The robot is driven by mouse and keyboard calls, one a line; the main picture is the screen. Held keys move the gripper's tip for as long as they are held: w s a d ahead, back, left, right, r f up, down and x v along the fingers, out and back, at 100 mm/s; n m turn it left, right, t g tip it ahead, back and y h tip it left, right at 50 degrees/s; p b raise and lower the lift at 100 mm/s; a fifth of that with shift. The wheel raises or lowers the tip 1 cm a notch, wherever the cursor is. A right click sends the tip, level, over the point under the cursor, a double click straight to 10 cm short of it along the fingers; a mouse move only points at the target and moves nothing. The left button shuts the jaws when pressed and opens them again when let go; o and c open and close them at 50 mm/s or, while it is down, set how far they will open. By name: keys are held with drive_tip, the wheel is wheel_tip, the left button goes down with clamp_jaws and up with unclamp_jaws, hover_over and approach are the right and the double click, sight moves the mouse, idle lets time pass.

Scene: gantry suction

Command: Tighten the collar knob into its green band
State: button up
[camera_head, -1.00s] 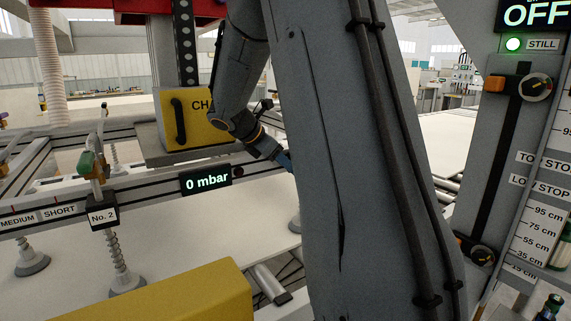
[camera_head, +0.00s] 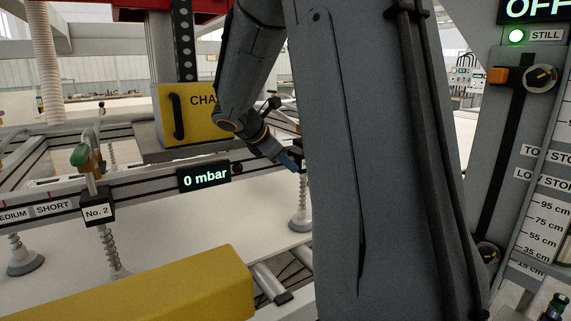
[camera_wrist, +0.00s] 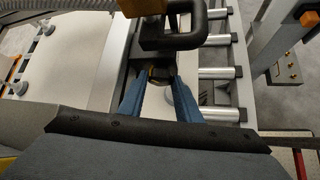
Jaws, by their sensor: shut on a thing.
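My gripper (camera_head: 296,163) is at the far right part of the gantry rail in the head view, partly covered by my own arm. In the wrist view, its two blue fingers (camera_wrist: 160,84) are closed on a dark round knob (camera_wrist: 159,73), which has a dull yellowish face. The knob sits under a thick dark loop handle (camera_wrist: 172,38). I cannot make out a green band or a pointer on it. In the head view the held knob is hidden.
A yellow block (camera_head: 205,115) with a black handle stands behind the rail. The display (camera_head: 205,177) reads 0 mbar. A white sheet (camera_head: 190,245) lies below several suction cups. A scale post (camera_head: 510,140) with two dial knobs stands right; its lamp reads STILL.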

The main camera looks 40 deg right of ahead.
drive_tip(key=o, duration=1.1)
drive_tip(key=shift+c, duration=0.2)
drive_tip(key=shift+a+r, duration=0.1)
drive_tip(key=v, duration=0.7)
drive_tip(key=shift+a+r+b, duration=0.2)
drive_tip(key=shift+a+b, duration=0.05)
drive_tip(key=shift+b, duration=0.05)
drive_tip(key=shift+s, duration=0.15)
drive_tip(key=s+a+f+m+g+y, duration=0.2)
drive_tip(key=s+a+f+m+y, duration=0.7)
drive_tip(key=s+a+f+m, duration=0.7)
drive_tip(key=s+a+f, duration=0.5)
drive_tip(key=a+f, duration=0.2)
drive_tip(key=f, duration=0.1)
drive_tip(key=shift+s, duration=0.2)
